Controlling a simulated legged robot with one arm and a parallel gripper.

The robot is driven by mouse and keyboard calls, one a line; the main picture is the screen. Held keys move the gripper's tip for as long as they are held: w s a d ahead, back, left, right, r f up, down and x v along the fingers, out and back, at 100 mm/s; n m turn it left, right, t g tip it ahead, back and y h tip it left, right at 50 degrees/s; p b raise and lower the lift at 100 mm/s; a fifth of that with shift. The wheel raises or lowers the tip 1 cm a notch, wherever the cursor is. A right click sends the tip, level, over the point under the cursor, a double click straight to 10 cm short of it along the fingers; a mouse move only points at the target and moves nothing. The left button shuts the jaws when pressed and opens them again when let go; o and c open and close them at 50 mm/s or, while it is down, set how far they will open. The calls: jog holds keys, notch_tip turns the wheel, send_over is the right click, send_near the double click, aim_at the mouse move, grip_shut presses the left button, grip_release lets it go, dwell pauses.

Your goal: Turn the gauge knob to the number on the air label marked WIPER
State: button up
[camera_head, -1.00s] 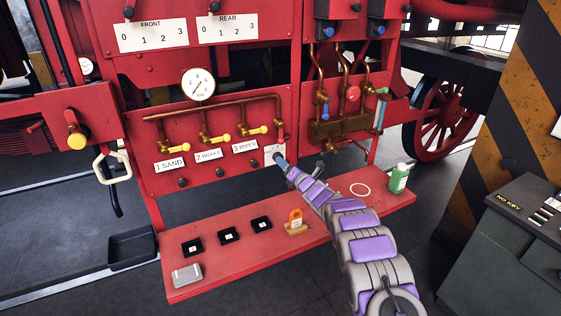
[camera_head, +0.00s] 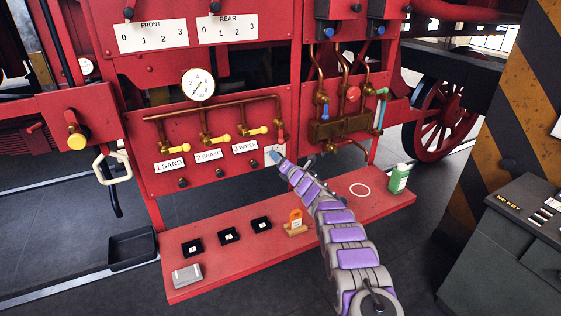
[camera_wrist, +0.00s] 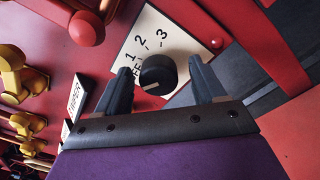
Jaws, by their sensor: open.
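The knob (camera_wrist: 158,75) is black and round with a white mark, on a white plate (camera_wrist: 150,34) printed 1, 2, 3 and a partly hidden OFF. The mark points to the lower left, on the OFF side. My gripper (camera_wrist: 160,64) is open, with one finger on each side of the knob; I cannot tell whether they touch it. The pressure gauge (camera_head: 198,84) sits above the pipes.
The SAND label (camera_head: 172,165) reads 1 and the BRAKE label (camera_head: 209,156) reads 2. Yellow-handled valves (camera_head: 222,136) stick out above them. The red shelf (camera_head: 330,215) below holds small black boxes, an orange tag and a green bottle (camera_head: 398,178).

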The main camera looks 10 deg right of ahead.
jog(key=c, duration=1)
jog(key=shift+c, duration=0.2)
jog(key=shift+m, duration=0.3)
jog(key=m+p, duration=0.1)
jog(key=m, duration=0.7)
jog(key=m+p, duration=0.2)
jog(key=m, duration=0.6)
jog(key=f+m+h+p, duration=0.1)
jog(key=m, duration=0.7)
jog(key=shift+s+a+f+t+p, duration=0.1)
jog(key=shift+s+t+p, duration=0.05)
jog(key=shift+t+p, duration=0.25)
